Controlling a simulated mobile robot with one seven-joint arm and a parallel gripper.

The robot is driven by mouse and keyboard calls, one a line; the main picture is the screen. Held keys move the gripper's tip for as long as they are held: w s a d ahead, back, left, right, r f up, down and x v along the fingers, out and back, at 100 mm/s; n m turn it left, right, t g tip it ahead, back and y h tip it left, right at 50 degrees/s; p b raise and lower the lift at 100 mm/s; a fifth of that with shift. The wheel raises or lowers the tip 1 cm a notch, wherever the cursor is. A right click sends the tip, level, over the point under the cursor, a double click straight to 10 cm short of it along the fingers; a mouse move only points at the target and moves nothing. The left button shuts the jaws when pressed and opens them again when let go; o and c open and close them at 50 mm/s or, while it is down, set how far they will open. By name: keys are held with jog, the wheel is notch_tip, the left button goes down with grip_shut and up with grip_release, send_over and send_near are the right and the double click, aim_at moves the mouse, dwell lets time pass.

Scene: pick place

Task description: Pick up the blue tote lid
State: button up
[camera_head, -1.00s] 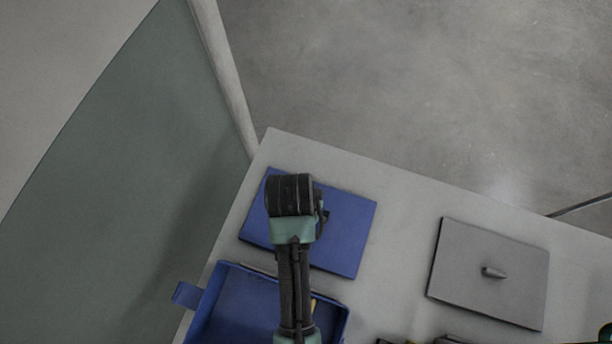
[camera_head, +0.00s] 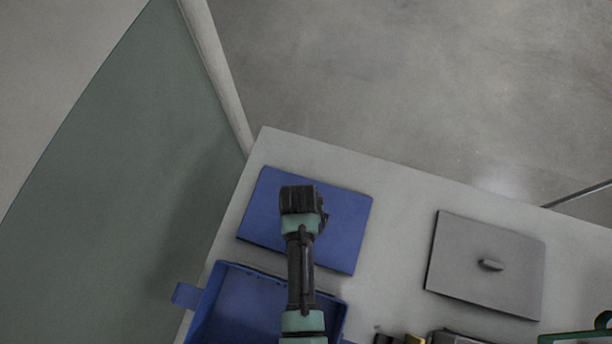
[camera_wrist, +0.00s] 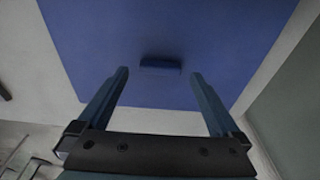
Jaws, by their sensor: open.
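The blue tote lid (camera_head: 346,218) lies flat at the far left end of the table, partly covered by my arm in the head view. In the wrist view the lid (camera_wrist: 205,32) fills most of the upper picture, with its small blue handle (camera_wrist: 160,65) near the middle. My gripper (camera_wrist: 157,75) is open and empty over the lid. Its two fingers stand to either side of the handle in the picture; I cannot tell how high they are above it. In the head view the fingers are hidden under my wrist.
A blue tote (camera_head: 243,300) stands just in front of the lid, partly under my arm. A grey lid (camera_head: 465,285) with a small handle lies to the right. The table (camera_head: 397,225) is bare between the lids.

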jog(key=shift+w+f, duration=0.2)
jog(key=shift+f, duration=0.9)
jog(key=shift+c, duration=0.2)
jog(key=c, duration=1.5)
jog(key=shift+r, duration=0.15)
